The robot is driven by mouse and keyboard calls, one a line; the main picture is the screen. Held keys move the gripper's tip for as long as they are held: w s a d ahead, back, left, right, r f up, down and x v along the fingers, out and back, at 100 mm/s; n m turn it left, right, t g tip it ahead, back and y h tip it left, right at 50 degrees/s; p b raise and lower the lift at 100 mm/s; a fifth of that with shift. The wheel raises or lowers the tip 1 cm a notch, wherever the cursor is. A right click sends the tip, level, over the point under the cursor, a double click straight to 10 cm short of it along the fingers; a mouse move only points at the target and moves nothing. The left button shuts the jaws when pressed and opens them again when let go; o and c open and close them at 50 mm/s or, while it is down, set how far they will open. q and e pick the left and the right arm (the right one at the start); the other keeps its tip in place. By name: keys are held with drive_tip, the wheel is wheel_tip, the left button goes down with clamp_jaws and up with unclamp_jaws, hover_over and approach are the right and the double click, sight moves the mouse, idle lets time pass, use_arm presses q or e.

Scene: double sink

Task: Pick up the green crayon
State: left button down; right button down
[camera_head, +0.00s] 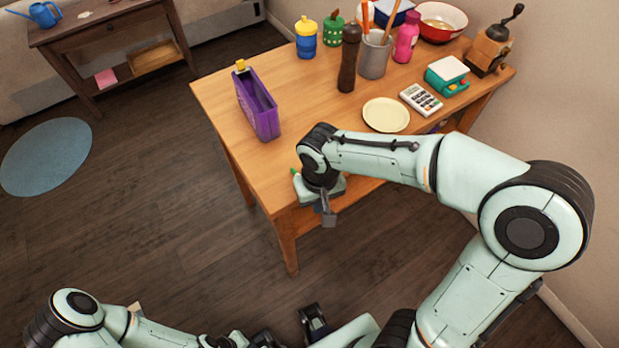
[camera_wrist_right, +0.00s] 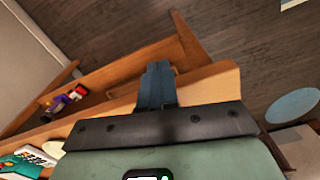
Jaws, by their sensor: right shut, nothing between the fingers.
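My right gripper (camera_head: 328,217) points down past the front edge of the table, just beyond the tabletop. Its fingers are together in the right wrist view (camera_wrist_right: 157,72), and nothing is between them. No green crayon can be made out in the right wrist view. My left arm lies low at the bottom of the head view, and its finger state is unclear.
The wooden table (camera_head: 225,95) carries a purple holder (camera_head: 257,105), a cream plate (camera_head: 386,115), a calculator (camera_head: 421,99), a pepper mill (camera_head: 349,57) and a grey cup (camera_head: 375,58). A shelf space under the tabletop holds a small figure (camera_wrist_right: 65,100). Open floor lies left of the table.

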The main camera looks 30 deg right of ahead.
drive_tip(key=w, duration=0.4)
drive_tip(key=w+d+p, duration=0.1)
drive_tip(key=w, duration=0.1)
drive_tip(key=shift+w+d+f, duration=0.1)
drive_tip(key=shift+w+f, duration=0.2)
drive_tip(key=shift+f, duration=0.45)
use_arm(q)
drive_tip(key=shift+r+b, duration=0.3)
drive_tip(key=shift+r, duration=0.05)
use_arm(e)
drive_tip(key=shift+s+f, duration=0.1)
drive_tip(key=shift+s, duration=0.1)
